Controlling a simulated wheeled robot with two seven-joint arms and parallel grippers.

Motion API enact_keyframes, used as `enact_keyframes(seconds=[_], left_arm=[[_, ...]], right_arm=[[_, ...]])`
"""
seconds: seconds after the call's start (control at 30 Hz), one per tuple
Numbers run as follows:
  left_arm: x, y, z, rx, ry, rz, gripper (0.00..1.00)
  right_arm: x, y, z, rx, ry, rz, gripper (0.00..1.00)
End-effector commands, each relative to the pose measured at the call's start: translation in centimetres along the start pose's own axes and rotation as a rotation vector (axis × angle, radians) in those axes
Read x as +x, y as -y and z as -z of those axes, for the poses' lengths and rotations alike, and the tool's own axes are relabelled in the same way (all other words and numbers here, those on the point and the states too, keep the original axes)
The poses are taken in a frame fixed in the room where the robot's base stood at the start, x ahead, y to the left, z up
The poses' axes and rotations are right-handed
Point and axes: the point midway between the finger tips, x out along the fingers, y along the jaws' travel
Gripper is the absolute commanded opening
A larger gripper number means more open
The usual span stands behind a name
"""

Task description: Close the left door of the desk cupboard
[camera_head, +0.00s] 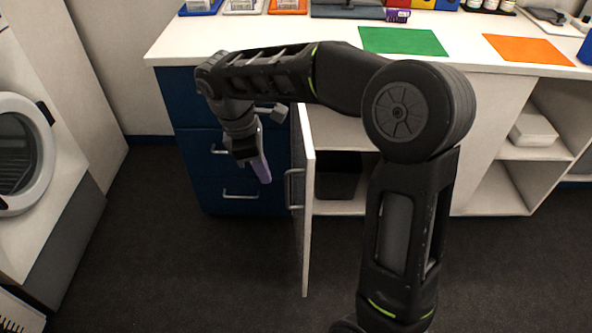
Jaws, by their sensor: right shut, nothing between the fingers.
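The left door (308,225) of the desk cupboard stands open and sticks out toward me, seen nearly edge-on. Its bar handle (293,188) is on its left face. The cupboard's inside (338,129) shows to the right of the door, partly hidden by my arm. My right gripper (262,168) is shut and empty, pointing down in front of the blue drawers. It is left of the door and looks apart from it. My left gripper is not in view.
Blue drawers (220,170) with bar handles are left of the cupboard. A dark bin (338,178) stands inside it. The white desk top (290,38) holds a green sheet (403,41) and an orange sheet (527,49). A white machine (38,160) stands at left. The floor before the drawers is clear.

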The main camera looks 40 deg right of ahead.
Motion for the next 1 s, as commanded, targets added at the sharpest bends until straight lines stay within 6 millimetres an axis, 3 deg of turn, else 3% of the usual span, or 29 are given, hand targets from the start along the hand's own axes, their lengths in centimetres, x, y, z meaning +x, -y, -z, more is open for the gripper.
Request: enact_keyframes(seconds=[0.03, 0.1, 0.57, 0.77, 1.0], left_arm=[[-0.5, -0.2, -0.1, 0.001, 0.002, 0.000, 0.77], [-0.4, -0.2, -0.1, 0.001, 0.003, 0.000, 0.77], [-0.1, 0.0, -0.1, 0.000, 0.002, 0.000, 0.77], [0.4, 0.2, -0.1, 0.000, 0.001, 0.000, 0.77], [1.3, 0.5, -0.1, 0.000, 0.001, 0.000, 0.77]], right_arm=[[-1.1, -0.1, -0.7, -0.004, 0.012, -0.003, 0.00], [-1.4, -0.1, -1.0, -0.008, 0.022, -0.004, 0.00], [-0.5, 0.0, -1.0, -0.007, 0.024, 0.000, 0.00], [2.1, 0.0, -1.1, -0.006, 0.024, 0.001, 0.00], [6.9, 0.1, -1.1, -0.007, 0.024, 0.002, 0.00]])
